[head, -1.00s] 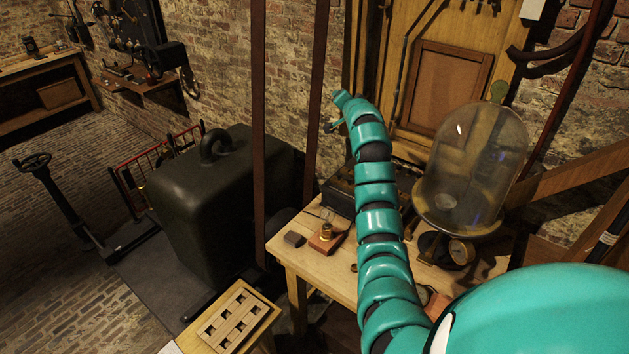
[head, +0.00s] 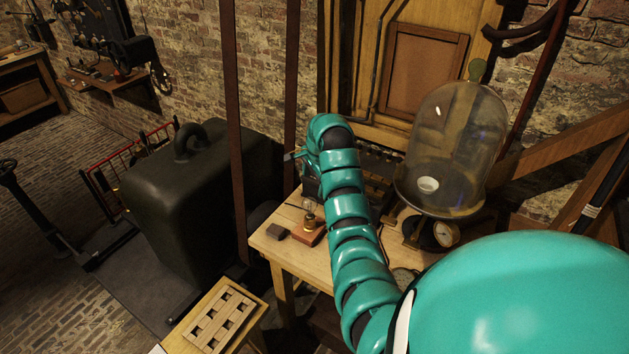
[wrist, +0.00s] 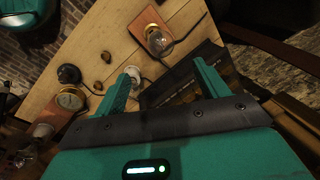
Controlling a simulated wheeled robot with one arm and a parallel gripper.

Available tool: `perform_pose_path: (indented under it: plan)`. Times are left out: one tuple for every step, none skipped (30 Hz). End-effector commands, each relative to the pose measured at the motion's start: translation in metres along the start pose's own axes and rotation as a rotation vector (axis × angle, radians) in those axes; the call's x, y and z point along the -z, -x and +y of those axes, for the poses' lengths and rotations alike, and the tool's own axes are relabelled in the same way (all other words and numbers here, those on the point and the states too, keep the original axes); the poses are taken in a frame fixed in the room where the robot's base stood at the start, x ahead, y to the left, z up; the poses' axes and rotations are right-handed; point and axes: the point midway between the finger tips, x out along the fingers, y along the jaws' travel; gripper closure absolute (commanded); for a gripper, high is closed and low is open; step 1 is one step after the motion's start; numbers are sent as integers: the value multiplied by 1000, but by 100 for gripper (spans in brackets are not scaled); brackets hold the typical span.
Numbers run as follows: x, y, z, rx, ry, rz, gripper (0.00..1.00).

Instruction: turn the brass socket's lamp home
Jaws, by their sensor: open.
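The brass socket stands on a reddish wooden block (head: 309,234) near the left end of the table, with a clear glass lamp (head: 310,207) upright in it. In the wrist view the brass socket (wrist: 154,32) and its lamp (wrist: 160,44) show beyond my fingertips, apart from them. I cannot tell how far the lamp is screwed in. My gripper (wrist: 168,74) is open and empty, its two teal fingers wide apart. In the head view only a small part of my gripper (head: 296,156) shows, above and slightly left of the lamp; the arm hides the rest.
A dark small block (head: 277,232) lies left of the socket's block. A glass bell jar (head: 455,150) and a gauge (head: 445,233) stand on the right. A dark case is behind the arm. Another reddish block (wrist: 50,115) shows at lower left in the wrist view. Bare tabletop (head: 282,252) is at front.

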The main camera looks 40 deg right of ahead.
Motion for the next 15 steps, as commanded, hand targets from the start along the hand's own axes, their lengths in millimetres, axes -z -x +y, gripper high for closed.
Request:
perform_pose_path:
  plan:
    - [0, -13, 2, 1, 0, -1, 27]
    - [1, -16, 2, 1, 0, 0, 27]
    - [0, -21, 1, 1, 1, -1, 27]
    - [0, -24, 1, 1, 1, -1, 27]
    - [0, -27, 1, 1, 1, -1, 27]
    - [0, -30, 1, 1, 1, 0, 27]
    - [1, -33, 1, 1, 1, 0, 27]
    - [1, -36, 1, 2, 1, 1, 27]
    - [1, -40, 1, 2, 1, 0, 27]
    - [0, -42, 1, 3, 2, 0, 27]
    - [0, -45, 0, 3, 2, 0, 27]
    - [0, -48, 0, 3, 2, 1, 27]
    - [0, -52, 0, 3, 2, 1, 27]
    - [1, -55, 0, 4, 2, 2, 27]
    - [1, -58, 0, 4, 2, 2, 27]
